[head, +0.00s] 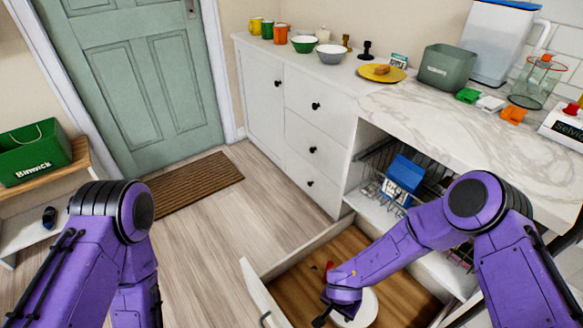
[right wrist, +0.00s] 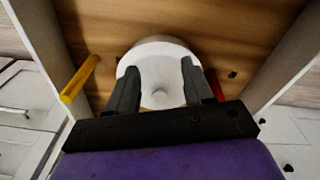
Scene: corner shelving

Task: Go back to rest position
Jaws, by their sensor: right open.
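My right arm reaches down into an open drawer (head: 285,290) with a wooden bottom in the head view. My right gripper (right wrist: 162,82) is open, with its two dark fingers apart over a round white dish (right wrist: 158,50). The dish also shows in the head view (head: 366,308), lying in the drawer and partly hidden by my arm. I cannot tell whether the fingers touch it. My left arm hangs at the left of the head view, and its gripper is out of the picture.
A red item (right wrist: 215,84) and a yellow bar (right wrist: 80,78) are close to the gripper. Drawer walls rise on both sides. A white cabinet (head: 322,128) and a marble counter (head: 440,115) with dishes stand behind. The floor (head: 205,235) left of the drawer is clear.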

